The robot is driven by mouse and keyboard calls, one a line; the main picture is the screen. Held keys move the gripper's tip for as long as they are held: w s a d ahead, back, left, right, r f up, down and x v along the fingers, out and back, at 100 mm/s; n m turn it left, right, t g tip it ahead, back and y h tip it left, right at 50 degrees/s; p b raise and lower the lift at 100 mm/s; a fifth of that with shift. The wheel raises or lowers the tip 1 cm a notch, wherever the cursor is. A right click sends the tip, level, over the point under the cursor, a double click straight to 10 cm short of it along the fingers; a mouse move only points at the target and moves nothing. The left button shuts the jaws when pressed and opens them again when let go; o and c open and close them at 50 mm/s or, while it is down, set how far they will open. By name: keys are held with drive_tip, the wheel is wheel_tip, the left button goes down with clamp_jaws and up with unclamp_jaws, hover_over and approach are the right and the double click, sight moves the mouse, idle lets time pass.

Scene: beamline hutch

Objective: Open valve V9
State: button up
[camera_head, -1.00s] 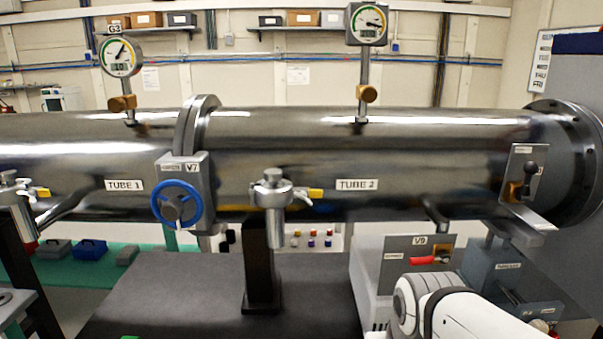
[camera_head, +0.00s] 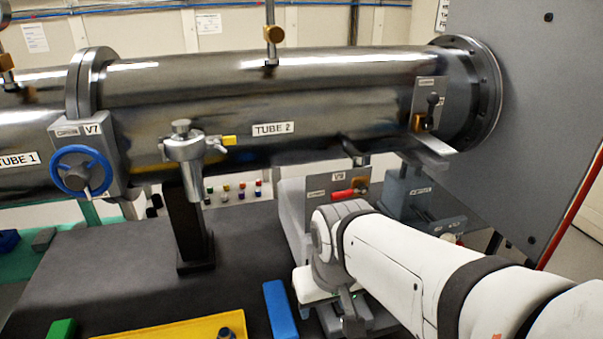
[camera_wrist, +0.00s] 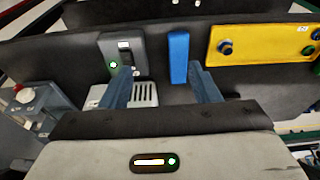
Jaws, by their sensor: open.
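Valve V9 is a grey panel (camera_head: 318,187) with a V9 label and a red lever handle (camera_head: 343,193), below the right part of Tube 2 in the head view. The lever lies roughly level across the panel, and my arm stands in front of the panel's lower part. My gripper (camera_wrist: 160,70) is open and empty in the wrist view, pointing over the dark bench rather than at V9. V9 cannot be made out in the wrist view. In the head view my wrist is just in front of and below V9, and the fingers are hard to see.
A blue block (camera_head: 280,310) and a yellow tray (camera_head: 185,331) lie on the dark bench (camera_head: 110,270). A grey device with a green light (camera_wrist: 124,52) is near my gripper. Valve V7's blue wheel (camera_head: 81,171) is at left. A large grey panel (camera_head: 530,120) stands at right.

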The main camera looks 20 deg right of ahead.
sight(345, 197)
drive_tip(key=shift+w+a+f+b, duration=0.1)
drive_tip(key=shift+w+f+b, duration=0.1)
drive_tip(key=shift+f+b, duration=0.15)
drive_tip(key=shift+c, duration=1.4)
drive_tip(key=w+m+y+b, duration=0.1)
drive_tip(key=w+f+m+y+b, duration=0.1)
drive_tip(key=w+b, duration=0.1)
drive_tip(key=w+a+f+m+y+b, duration=0.1)
drive_tip(key=m, duration=0.1)
drive_tip(key=shift+w+t+y+b, duration=0.2)
drive_tip(key=shift+t+y+b, duration=0.1)
drive_tip(key=shift+y+b, duration=0.1)
drive_tip(key=shift+c, duration=0.3)
drive_tip(key=w+d+r+m+t+b, duration=0.2)
drive_tip(key=w+d+m+t, duration=0.1)
drive_tip(key=w+d+t, duration=0.1)
drive_tip(key=w+d+r+m+t+y+b, duration=0.1)
drive_tip(key=w+d+r+m+t+b, duration=0.1)
drive_tip(key=w+d, duration=0.4)
drive_tip(key=w+d+r+m+t+y+b, duration=0.1)
drive_tip(key=w+d+r+m+t+b, duration=0.2)
drive_tip(key=w+d+m+t+b, duration=0.1)
drive_tip(key=shift+w+d+m+t, duration=0.2)
drive_tip(key=shift+d+m+t, duration=0.2)
drive_tip(key=shift+d, duration=0.15)
drive_tip(key=shift+w+d+m+t, duration=0.2)
drive_tip(key=shift+d+m+t, duration=0.15)
drive_tip(key=shift+d, duration=0.2)
drive_tip(key=x, duration=0.7)
drive_tip(key=shift+w+a, duration=0.2)
